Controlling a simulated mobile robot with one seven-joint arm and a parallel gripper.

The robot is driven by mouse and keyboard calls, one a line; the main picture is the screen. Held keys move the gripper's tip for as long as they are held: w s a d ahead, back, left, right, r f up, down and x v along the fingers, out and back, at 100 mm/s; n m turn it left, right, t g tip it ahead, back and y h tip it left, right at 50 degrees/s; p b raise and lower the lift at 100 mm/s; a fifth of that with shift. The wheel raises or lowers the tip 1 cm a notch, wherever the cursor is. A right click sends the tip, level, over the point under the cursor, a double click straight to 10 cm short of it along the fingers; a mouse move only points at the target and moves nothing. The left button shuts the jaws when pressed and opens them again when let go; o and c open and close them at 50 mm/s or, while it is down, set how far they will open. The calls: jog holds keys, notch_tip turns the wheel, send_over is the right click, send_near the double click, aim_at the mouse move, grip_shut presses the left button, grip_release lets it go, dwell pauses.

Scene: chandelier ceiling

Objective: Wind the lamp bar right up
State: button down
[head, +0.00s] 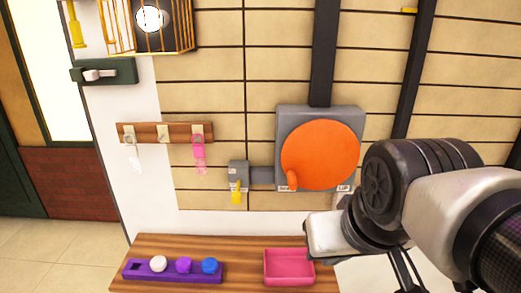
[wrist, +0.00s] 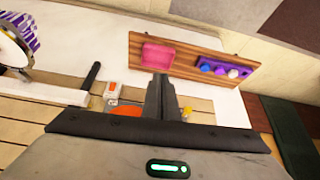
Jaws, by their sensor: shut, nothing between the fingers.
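A round orange crank disc (head: 320,155) with an orange knob (head: 292,180) at its lower left is mounted on a grey wall box (head: 283,118). A label reading UP (head: 343,189) is on the box's lower right; another at its lower left is partly hidden. In the wrist view my gripper (wrist: 162,97) is shut and empty, its fingertips together. A strip of the orange disc (wrist: 125,110) shows just left of the fingers, mostly hidden. I cannot tell whether they touch it. The lamp bar is not recognisable in either view.
A small grey box (head: 238,170) with a yellow key (head: 236,194) sits left of the crank. A wooden shelf (head: 190,246) below holds a pink tray (head: 289,281) and a purple rack (head: 172,276) of balls. Hooks (head: 165,132) with tags hang further left.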

dwell(0.4)
jog(key=c, duration=2.2)
grip_release()
jog(key=shift+a+f, duration=0.1)
jog(key=o, duration=0.6)
jog(key=shift+t, duration=0.6)
jog(key=w+f+b, duration=0.1)
jog(key=b, duration=0.1)
jog(key=w+a+f+b, duration=0.1)
jog(key=f+b, duration=0.1)
jog(key=shift+w, duration=0.35)
jog(key=m+t+h+b, duration=0.1)
jog(key=m+t+b, duration=0.4)
jog(key=t+b, duration=1.1)
send_near(292, 181)
jog(key=w+r+g+b, duration=0.1)
jog(key=w, duration=0.2)
jog(key=w+r+g+b, duration=0.1)
jog(key=w+g, duration=0.1)
jog(key=w, duration=0.2)
jog(key=w+d+r+g+b, duration=0.1)
jog(key=w, duration=0.3)
jog(key=shift+g, duration=0.4)
